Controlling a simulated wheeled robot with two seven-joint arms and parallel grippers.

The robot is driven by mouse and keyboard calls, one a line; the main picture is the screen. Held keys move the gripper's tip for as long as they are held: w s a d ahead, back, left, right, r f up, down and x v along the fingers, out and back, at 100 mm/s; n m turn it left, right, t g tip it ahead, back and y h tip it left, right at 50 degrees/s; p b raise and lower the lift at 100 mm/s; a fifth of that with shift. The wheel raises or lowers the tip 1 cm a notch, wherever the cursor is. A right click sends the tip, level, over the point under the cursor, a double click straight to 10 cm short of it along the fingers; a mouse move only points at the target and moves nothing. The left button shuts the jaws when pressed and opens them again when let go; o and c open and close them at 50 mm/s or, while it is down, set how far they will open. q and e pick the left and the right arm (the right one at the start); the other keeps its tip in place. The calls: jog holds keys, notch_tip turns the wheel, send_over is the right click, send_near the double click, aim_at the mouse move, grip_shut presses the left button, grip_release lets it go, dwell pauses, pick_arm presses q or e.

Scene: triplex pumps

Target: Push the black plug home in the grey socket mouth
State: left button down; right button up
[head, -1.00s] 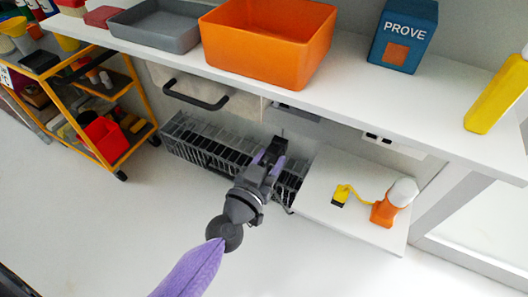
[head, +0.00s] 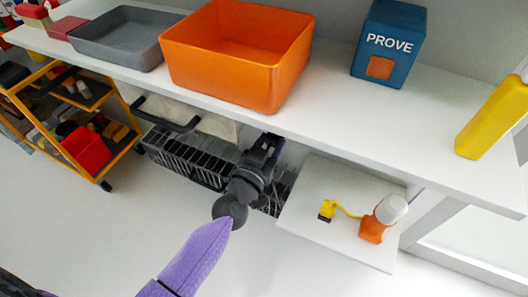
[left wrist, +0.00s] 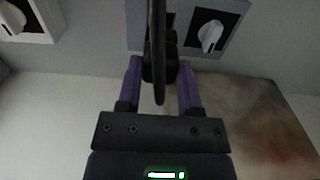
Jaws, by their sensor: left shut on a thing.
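My left gripper (head: 270,145) reaches under the front edge of the white shelf in the head view. In the left wrist view its two purple fingers (left wrist: 160,82) are closed on the sides of the black plug (left wrist: 171,62). A thin dark strip, perhaps its cord, runs down in front of the plug. Behind the plug is a grey panel (left wrist: 134,28), seemingly the socket's housing. The plug hides the socket mouth, so I cannot tell how deep the plug sits or whether it touches. My right gripper is not in view.
White dials (left wrist: 210,36) sit on dark plates either side of the grey panel. The shelf (head: 330,110) carries an orange bin (head: 268,85), a grey tray and a blue box. Below are a dark rack (head: 185,158) and a white board with an orange-and-white item (head: 372,228).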

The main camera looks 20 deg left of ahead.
pick_arm(q)
jog(key=shift+w, duration=1.2)
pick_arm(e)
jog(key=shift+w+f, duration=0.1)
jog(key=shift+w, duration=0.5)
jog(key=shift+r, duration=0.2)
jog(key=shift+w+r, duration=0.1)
pick_arm(q)
jog(key=shift+w+d, duration=0.1)
jog(key=shift+w, duration=1.3)
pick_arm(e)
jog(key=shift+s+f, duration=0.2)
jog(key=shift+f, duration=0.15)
pick_arm(q)
jog(key=shift+c, duration=0.9)
grip_release()
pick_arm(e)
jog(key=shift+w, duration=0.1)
